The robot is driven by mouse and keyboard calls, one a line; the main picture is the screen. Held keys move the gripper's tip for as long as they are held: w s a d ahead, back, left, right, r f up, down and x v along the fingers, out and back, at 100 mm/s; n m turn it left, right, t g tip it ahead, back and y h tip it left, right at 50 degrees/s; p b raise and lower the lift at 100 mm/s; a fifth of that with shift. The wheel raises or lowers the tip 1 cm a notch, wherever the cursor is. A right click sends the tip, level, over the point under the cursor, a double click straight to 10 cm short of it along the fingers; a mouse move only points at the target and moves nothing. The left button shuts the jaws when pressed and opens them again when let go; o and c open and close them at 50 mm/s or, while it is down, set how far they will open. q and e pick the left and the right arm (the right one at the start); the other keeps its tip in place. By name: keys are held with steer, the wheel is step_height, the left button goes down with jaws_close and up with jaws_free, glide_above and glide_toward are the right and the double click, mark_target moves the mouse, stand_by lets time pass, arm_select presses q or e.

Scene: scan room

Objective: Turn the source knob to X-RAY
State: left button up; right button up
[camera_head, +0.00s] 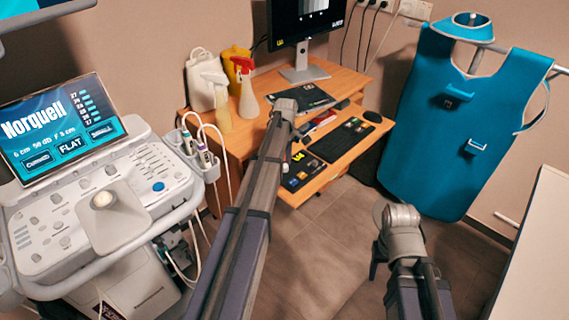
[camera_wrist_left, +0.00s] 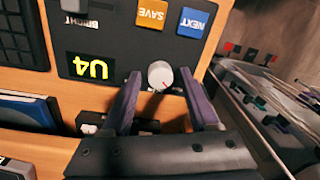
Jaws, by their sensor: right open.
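A round light-grey knob (camera_wrist_left: 160,73) with a small red mark sits on a black control panel (camera_wrist_left: 115,35) in the left wrist view. My left gripper (camera_wrist_left: 160,82) is open, with one dark finger on each side of the knob, near its level. I cannot tell whether either finger touches it. No X-RAY label is readable. In the head view the panel (camera_head: 303,178) lies on the desk's lower front shelf, partly behind my left arm. My right gripper (camera_head: 378,260) hangs open and empty above the floor, right of the desk.
Spray bottles (camera_head: 246,92) stand behind. An ultrasound console (camera_head: 85,200) is at left, a blue apron (camera_head: 450,120) at right.

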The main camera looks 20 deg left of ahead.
mark_target(285, 165)
arm_select(q)
steer(key=shift+o, duration=0.4)
steer(key=shift+r, duration=0.15)
steer(key=r+p, duration=0.3)
steer(key=p, duration=0.1)
steer(key=r+p, duration=0.4)
steer(key=shift+w+r, duration=0.2)
steer(key=shift+r, duration=0.1)
steer(key=s+d+r+m+p, duration=0.3)
steer(key=s+d+m, duration=0.7)
steer(key=s+d, duration=0.3)
steer(key=s+d+r+m+y+p, duration=0.1)
steer(key=s+d+r+m+p, duration=0.2)
steer(key=s+d+m, duration=0.8)
steer(key=s+d, duration=0.3)
steer(key=d, duration=0.2)
steer(key=shift+s, duration=0.15)
